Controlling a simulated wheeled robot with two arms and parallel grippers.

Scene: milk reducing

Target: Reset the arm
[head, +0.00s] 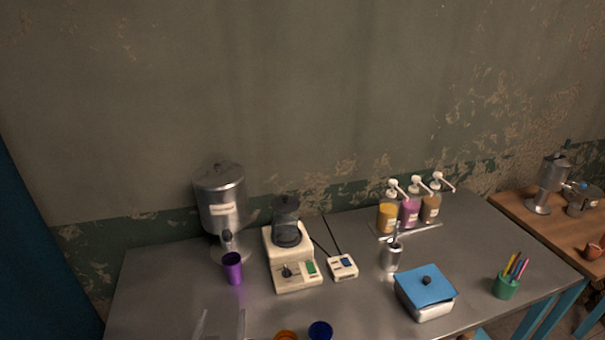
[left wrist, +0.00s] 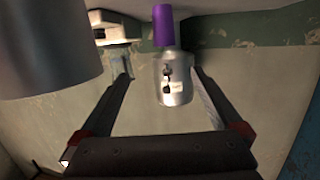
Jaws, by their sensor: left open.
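My left gripper (head: 222,325) shows only as two pale fingertips at the bottom edge of the head view, in front of the purple cup. In the left wrist view my left gripper (left wrist: 160,78) has its two fingers wide apart with nothing held between them. The purple cup (head: 232,268) stands upright on the table before the metal dispenser (head: 221,200). The wrist picture is upside down: the purple cup (left wrist: 163,27) and the dispenser (left wrist: 175,88) show beyond the fingers. My right gripper is not in view.
The grey table (head: 160,285) holds a white blender machine (head: 292,272), a small control box (head: 343,267), pump bottles (head: 410,212), a metal cup (head: 391,257), a blue-lidded box (head: 425,290) and a green pen cup (head: 506,287). Orange (head: 286,336) and blue (head: 320,331) cups stand in front.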

